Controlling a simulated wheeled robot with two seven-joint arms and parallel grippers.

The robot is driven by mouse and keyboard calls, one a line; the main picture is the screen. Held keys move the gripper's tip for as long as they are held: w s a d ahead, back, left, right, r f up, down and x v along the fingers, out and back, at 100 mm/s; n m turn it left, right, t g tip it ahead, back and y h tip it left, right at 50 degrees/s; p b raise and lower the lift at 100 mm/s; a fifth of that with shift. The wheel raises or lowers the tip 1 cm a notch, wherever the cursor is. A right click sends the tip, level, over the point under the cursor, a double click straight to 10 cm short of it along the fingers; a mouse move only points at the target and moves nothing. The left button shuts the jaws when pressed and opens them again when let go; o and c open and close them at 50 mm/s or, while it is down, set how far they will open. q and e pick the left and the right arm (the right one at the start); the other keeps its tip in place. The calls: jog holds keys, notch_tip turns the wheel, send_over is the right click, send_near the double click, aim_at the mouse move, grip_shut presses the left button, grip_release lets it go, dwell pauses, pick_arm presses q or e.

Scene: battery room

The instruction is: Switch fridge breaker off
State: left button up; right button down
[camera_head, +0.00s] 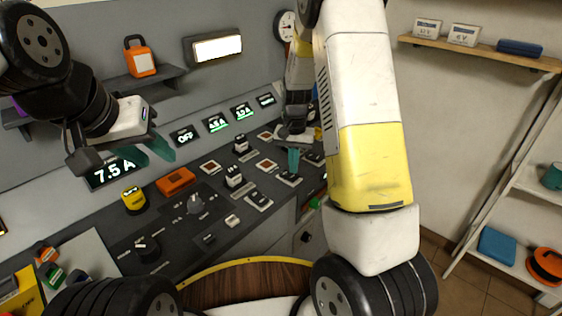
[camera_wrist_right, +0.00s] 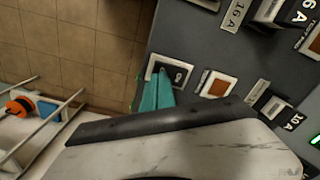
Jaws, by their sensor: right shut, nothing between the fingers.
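My right gripper (camera_head: 293,160) is shut and empty, with its teal fingertips pointing down over the dark breaker panel (camera_head: 215,215). In the right wrist view the fingertips (camera_wrist_right: 157,95) are at a white-framed breaker (camera_wrist_right: 182,72) with a dark toggle and partly cover it. I cannot tell whether they touch it. More breakers (camera_head: 233,178) (camera_head: 258,199) with white frames stand on the panel. The fridge label cannot be read, so I cannot tell which breaker is the fridge's. My left gripper (camera_head: 148,155) is open and empty, in front of the wall displays at the left.
Orange-and-white squares (camera_head: 210,167) lie among the breakers. Displays behind the panel read 7.5 A (camera_head: 113,173) and OFF (camera_head: 184,135). Shelves stand at the right.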

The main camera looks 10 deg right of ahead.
aim_at(293, 176)
jog(key=shift+f, duration=0.95)
dwell(0.5)
jog(key=shift+r, duration=3.55)
jog(key=s+a+r+n+t+y, duration=0.1)
jog(key=s+r+n+t+y, duration=0.15)
jog(key=s+r, duration=0.95)
jog(key=s+r+n+t, duration=0.1)
jog(key=s+r+t, duration=0.1)
jog(key=s, duration=0.4)
jog(key=s+a+r+n+t, duration=0.1)
jog(key=s+r, duration=0.4)
jog(key=s, duration=0.1)
jog(key=shift+s+r+t, duration=0.15)
jog(key=shift+t, duration=0.2)
